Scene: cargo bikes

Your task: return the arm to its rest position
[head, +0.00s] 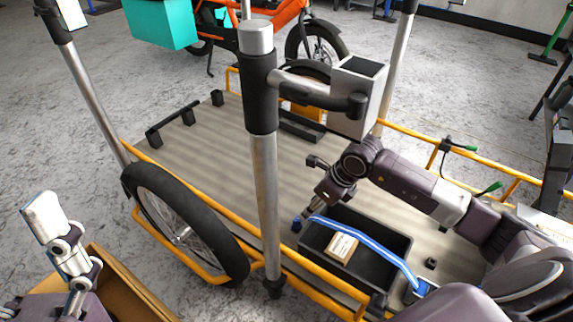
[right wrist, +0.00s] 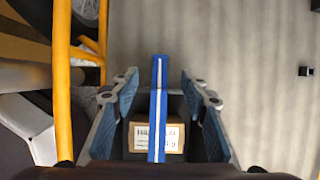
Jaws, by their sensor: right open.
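My right gripper (head: 308,205) is over the cargo bed beside the black bin's left end. In the right wrist view its two blue-padded fingers (right wrist: 159,90) stand apart. A blue strap with a white stripe (right wrist: 157,125) shows between them, but I see no grip on it. In the head view the strap (head: 372,237) runs across the black bin (head: 400,245), over a small cardboard box (head: 342,247) inside. The box also shows in the wrist view (right wrist: 172,136). My left gripper (head: 50,225) is at the lower left, pointing up; its finger opening is unclear.
The bed (head: 200,150) has yellow rails (head: 400,135) around it. A metal post (head: 265,180) with a grey box (head: 358,95) stands in front of it. A wheel (head: 185,225) is at the left. Bare floor (head: 60,130) lies left; an orange bike (head: 280,20) stands behind.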

